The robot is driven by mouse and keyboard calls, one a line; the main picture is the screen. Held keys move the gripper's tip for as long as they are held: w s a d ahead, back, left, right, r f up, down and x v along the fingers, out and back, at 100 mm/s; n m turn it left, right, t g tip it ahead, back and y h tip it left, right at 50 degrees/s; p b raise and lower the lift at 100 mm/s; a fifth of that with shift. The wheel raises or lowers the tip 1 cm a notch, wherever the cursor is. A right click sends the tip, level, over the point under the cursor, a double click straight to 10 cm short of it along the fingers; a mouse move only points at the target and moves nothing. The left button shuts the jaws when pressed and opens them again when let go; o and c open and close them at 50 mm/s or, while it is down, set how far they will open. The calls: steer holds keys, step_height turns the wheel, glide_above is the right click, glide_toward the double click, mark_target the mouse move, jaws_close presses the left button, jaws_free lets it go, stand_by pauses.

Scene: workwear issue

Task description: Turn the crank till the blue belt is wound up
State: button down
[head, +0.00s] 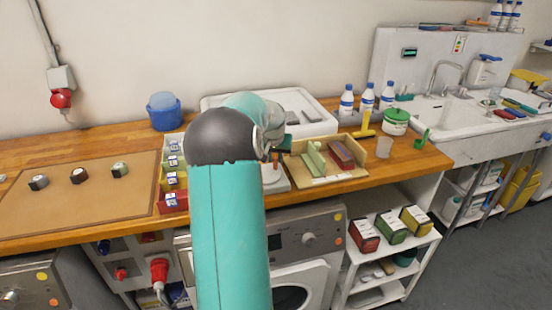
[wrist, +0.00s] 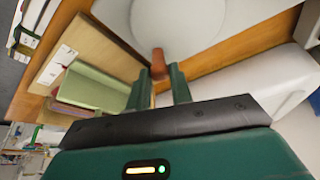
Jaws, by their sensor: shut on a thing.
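In the wrist view my gripper (wrist: 160,78) has its two green fingers closed on a reddish-brown knob (wrist: 158,60), which looks like the crank's handle. The knob stands in front of a pale round surface (wrist: 215,28). In the head view my arm covers most of this spot. My gripper (head: 277,156) is partly visible there, above a white base (head: 274,180) on the wooden counter. The rest of the crank is hidden, and I cannot make out the blue belt in either view.
A wooden tray (head: 318,183) with green and red blocks stands close on the right. A white basin (head: 222,101) lies behind my arm. Small coloured bins (head: 173,181) and a blue tub (head: 164,117) are to the left. Bottles (head: 367,98) stand at the back right.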

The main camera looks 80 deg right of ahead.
steer(key=shift+w+d+n, duration=0.1)
steer(key=shift+d+n, duration=0.05)
steer(key=shift+n, duration=0.35)
steer(key=shift+t, duration=0.3)
steer(key=c, duration=1.3)
jaws_free()
steer(key=shift+o, duration=0.2)
steer(key=v, duration=1.4)
steer(key=shift+w, duration=0.15)
